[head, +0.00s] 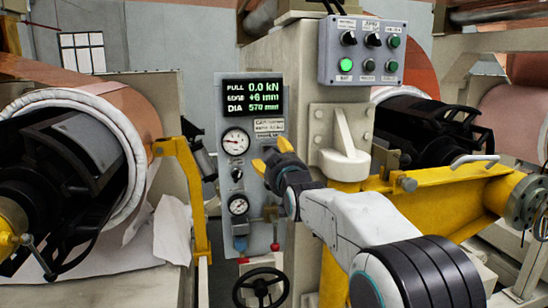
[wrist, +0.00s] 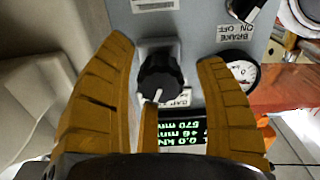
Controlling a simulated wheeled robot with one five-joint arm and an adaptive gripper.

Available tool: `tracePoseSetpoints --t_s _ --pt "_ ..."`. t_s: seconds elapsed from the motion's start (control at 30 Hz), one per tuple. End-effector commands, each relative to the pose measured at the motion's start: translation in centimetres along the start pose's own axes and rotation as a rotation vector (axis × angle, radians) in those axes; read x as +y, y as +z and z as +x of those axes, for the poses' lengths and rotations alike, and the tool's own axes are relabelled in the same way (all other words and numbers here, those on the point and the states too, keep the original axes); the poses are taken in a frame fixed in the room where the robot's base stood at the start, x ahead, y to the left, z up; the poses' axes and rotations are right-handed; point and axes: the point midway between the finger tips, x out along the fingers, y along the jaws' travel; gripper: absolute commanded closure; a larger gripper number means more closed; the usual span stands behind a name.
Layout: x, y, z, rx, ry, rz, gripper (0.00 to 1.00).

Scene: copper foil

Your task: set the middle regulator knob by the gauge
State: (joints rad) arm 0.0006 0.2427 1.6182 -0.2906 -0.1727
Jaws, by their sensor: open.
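My gripper (head: 272,155) is open and empty in front of the right side of the grey gauge panel (head: 262,92). In the wrist view the fingers of my gripper (wrist: 162,52) stand on either side of a black knob (wrist: 160,76) with a white pointer mark; I see no contact. My gripper hides this knob in the head view. The mark points down and left in the wrist view. The upper gauge (head: 236,141) shows left of my gripper, partly also in the wrist view (wrist: 243,74). A lower gauge (head: 238,205) and another black knob (head: 237,174) sit below it. Which knob is the middle regulator is unclear.
A switch box (head: 362,52) with a lit green button is at upper right. Copper rolls (head: 137,108) and yellow arms flank the panel.

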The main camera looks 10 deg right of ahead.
Motion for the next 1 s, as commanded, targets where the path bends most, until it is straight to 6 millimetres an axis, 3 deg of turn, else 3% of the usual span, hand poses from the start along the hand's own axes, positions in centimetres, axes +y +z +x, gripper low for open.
tracePoseSetpoints --t_s 0.5,1.0 --pt "-0.01 0.04 0.86 -0.001 0.0 0.001 0.35" --pt "-0.02 0.07 0.85 -0.001 0.0 0.001 0.8"
